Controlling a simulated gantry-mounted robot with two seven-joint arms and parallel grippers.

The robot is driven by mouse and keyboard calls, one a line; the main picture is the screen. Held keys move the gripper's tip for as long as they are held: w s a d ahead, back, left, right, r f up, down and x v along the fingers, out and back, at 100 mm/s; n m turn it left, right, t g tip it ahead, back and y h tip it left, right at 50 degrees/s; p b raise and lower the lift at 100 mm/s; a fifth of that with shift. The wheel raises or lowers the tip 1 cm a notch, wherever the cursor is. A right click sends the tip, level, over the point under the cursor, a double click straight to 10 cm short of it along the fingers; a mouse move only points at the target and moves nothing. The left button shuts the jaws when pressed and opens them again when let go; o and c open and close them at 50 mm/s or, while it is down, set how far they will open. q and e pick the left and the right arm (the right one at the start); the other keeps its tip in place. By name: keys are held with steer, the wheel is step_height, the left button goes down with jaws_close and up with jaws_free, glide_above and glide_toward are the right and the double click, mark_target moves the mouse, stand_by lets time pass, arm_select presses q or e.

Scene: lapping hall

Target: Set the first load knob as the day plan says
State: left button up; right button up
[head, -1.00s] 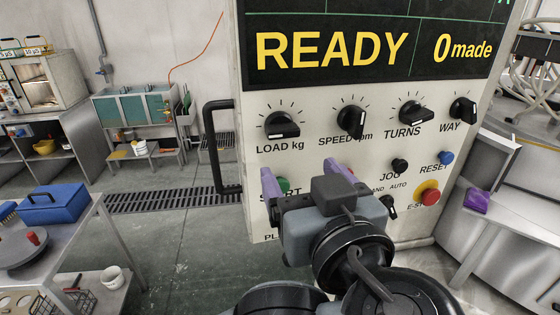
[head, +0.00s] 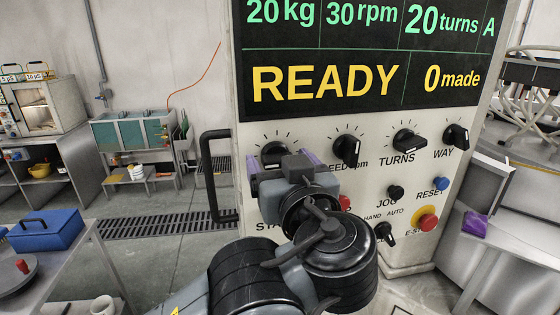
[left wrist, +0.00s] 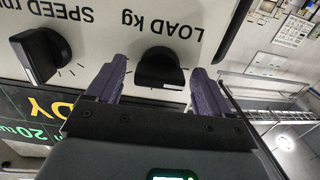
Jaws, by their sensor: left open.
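The LOAD kg knob (head: 274,150) is black and sits at the left of the knob row on the control panel. My left gripper (head: 282,162) is in front of it and covers its lower part and label. In the left wrist view the load knob (left wrist: 160,68) lies between the two purple fingers, with a gap on each side. My left gripper (left wrist: 160,78) is open there. The panel's display (head: 365,55) reads 20 kg, 30 rpm, 20 turns, A, READY and 0 made. My right gripper is not in view. No day plan is readable.
The SPEED (head: 347,150), TURNS (head: 404,141) and WAY (head: 456,135) knobs stand to the right in the same row. Below are the E-stop (head: 425,220) and RESET button (head: 442,184). A black handle (head: 210,175) sticks out at the panel's left edge.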

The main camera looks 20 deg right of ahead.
arm_select(q)
steer(key=shift+w, duration=0.2)
steer(key=c, duration=1)
steer(key=shift+f, duration=0.1)
steer(key=shift+c, duration=0.2)
